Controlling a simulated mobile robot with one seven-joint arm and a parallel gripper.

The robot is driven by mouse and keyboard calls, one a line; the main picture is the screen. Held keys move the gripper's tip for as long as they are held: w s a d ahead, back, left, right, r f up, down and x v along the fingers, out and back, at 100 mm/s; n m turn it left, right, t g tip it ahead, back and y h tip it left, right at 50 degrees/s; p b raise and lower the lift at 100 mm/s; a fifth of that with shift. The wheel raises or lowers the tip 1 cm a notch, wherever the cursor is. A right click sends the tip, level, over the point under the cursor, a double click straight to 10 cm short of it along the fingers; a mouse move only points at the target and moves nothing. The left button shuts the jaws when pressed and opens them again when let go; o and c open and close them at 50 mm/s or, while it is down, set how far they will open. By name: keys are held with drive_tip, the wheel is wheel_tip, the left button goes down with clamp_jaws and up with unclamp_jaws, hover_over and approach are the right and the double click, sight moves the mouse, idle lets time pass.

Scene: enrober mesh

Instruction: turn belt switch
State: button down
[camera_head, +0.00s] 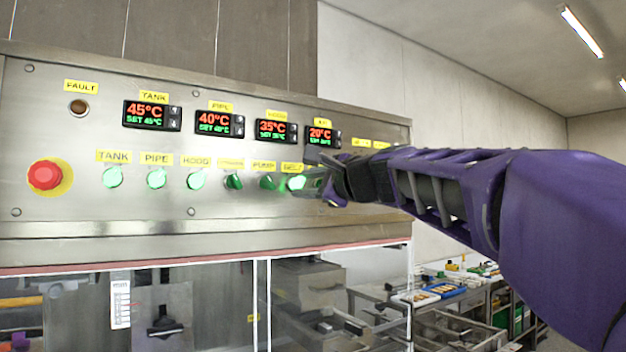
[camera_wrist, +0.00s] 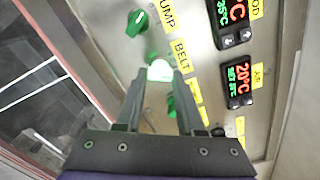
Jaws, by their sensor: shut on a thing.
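The belt switch (camera_head: 297,182) is a green knob, glowing bright, below the yellow BELT label on the steel panel. It also shows as a bright whitish-green knob in the wrist view (camera_wrist: 160,71). My gripper (camera_head: 308,184) reaches in from the right at the panel face. In the wrist view my fingertips (camera_wrist: 158,78) lie on either side of the belt switch, shut on it. My fingers hide part of the knob in the head view, and its exact angle is hard to tell.
The dark green pump switch (camera_head: 267,182) is close on the left. Another green knob (camera_wrist: 171,106) shows between my fingers. Temperature displays (camera_head: 323,135) sit above. A red emergency button (camera_head: 45,175) is far left. A glazed machine section (camera_head: 210,305) lies below the panel.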

drive_tip(key=shift+m, duration=0.3)
drive_tip(key=c, duration=0.5)
unclamp_jaws()
drive_tip(key=shift+s+d, duration=0.1)
